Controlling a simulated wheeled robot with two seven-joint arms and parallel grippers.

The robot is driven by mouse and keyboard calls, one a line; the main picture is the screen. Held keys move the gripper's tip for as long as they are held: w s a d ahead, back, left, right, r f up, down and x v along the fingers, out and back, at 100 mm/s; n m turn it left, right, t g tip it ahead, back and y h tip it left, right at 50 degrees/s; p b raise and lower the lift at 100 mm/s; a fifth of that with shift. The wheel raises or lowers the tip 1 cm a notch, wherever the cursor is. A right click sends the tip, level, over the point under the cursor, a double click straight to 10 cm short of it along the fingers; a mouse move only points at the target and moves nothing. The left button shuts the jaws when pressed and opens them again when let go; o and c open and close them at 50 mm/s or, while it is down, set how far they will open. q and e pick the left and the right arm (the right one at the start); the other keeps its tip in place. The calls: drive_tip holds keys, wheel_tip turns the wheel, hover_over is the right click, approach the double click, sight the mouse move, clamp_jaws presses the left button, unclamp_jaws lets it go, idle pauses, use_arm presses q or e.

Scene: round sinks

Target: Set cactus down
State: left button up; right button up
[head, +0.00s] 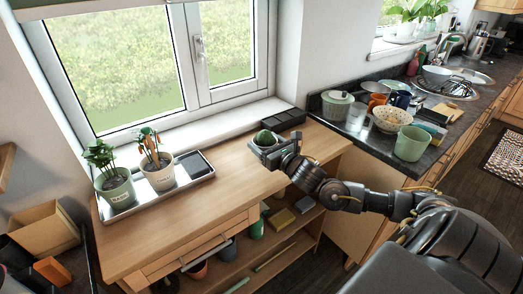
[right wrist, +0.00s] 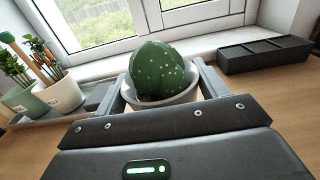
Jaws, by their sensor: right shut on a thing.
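The cactus (right wrist: 162,70) is round and green with pale spots, in a light grey pot (right wrist: 163,97). In the right wrist view my right gripper (right wrist: 160,92) has a finger on each side of the pot and is shut on it. In the head view the cactus (head: 264,138) is upright in the right gripper (head: 268,152), over the right part of the wooden table (head: 215,200). Whether the pot's base touches the tabletop is hidden by the gripper. My left gripper is not in view.
A tray (head: 206,178) at the table's left holds a green pot (head: 117,192) and a white pot (head: 160,176) with plants. A dark compartment box (head: 283,120) stands by the window, right of the cactus. The middle of the tabletop is clear. A cluttered counter (head: 375,143) adjoins at right.

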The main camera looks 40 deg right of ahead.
drive_tip(key=shift+w+d+f, duration=0.1)
drive_tip(key=shift+w+f, duration=0.8)
drive_tip(key=shift+f, duration=0.15)
wheel_tip(320, 180, down, 2)
drive_tip(key=shift+f+p, duration=0.2)
drive_tip(key=shift+p, duration=0.55)
drive_tip(key=shift+f, duration=0.45)
drive_tip(key=shift+f, duration=0.1)
drive_tip(key=o, duration=1.2)
drive_tip(key=shift+c, duration=0.2)
drive_tip(key=shift+s, duration=0.1)
